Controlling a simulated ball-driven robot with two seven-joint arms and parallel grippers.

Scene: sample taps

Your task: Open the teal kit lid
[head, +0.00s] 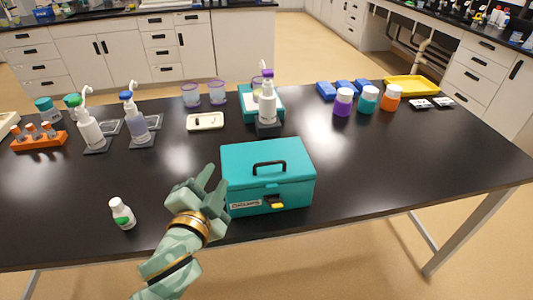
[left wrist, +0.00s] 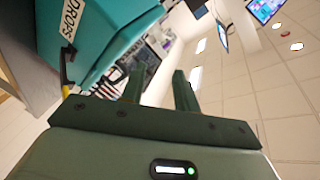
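The teal kit (head: 268,195) stands on the black bench in front of me. Its teal lid (head: 290,150) is shut, with a dark carry handle (head: 269,166) on top. A yellow latch (head: 277,205) is on the front, right of a white label. My left gripper (head: 216,177) is beside the kit's left side, fingers pointing up; whether it touches cannot be told. In the left wrist view its two fingers (left wrist: 159,72) are apart with nothing between them. The kit (left wrist: 105,30) with its "DROPS" label fills that view's upper left. My right gripper is not in view.
A small white bottle (head: 122,214) stands to the left. Behind the kit are a pump bottle (head: 267,105) on a dark stand and another teal box (head: 246,98). Lidded jars (head: 367,100) stand at the back right. The bench right of the kit is clear.

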